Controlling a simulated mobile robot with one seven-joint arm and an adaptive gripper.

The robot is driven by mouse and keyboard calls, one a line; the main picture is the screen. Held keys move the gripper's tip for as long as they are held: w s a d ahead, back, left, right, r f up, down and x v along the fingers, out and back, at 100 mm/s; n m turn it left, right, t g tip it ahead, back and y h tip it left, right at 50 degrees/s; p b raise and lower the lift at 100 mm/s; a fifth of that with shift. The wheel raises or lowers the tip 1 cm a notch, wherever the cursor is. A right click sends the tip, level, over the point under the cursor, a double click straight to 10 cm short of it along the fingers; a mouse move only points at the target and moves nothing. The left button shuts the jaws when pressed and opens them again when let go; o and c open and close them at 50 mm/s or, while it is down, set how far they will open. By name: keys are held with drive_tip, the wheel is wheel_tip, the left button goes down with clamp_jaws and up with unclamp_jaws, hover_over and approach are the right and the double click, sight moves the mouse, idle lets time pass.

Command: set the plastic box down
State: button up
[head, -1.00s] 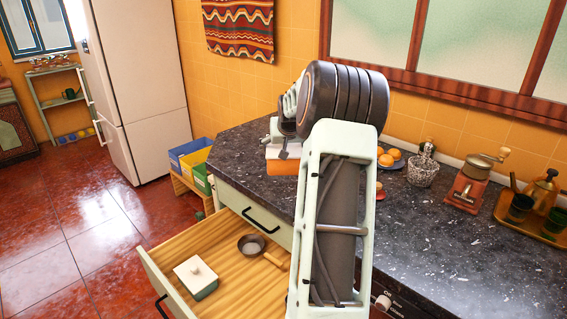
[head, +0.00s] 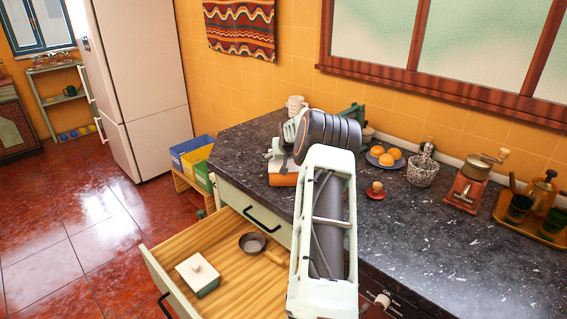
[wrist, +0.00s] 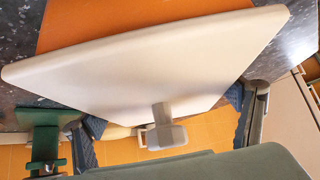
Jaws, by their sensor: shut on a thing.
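The plastic box (head: 283,179), orange with a pale top, is at the left part of the dark counter, below my gripper (head: 276,152). In the wrist view a broad cream panel (wrist: 140,70) with a grey tab spans between my fingers, with orange above it; this appears to be the box. My gripper (wrist: 165,125) is shut on it, with dark finger pads at both sides. The box's underside is hidden, so I cannot tell whether it touches the counter. My arm hides part of the counter behind it.
An open drawer (head: 228,262) below holds a white-lidded dish (head: 198,276) and a small pan (head: 252,243). A white mug (head: 297,104) and a green object (head: 352,113) stand behind. The front-right counter is clear.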

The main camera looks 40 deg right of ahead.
drive_tip(key=shift+f, duration=0.2)
drive_tip(key=o, duration=1.9)
drive_tip(key=shift+o, duration=0.2)
drive_tip(key=shift+r, duration=0.2)
drive_tip(key=b+v, duration=0.1)
drive_tip(key=v, duration=1.1)
drive_tip(key=shift+f, duration=0.1)
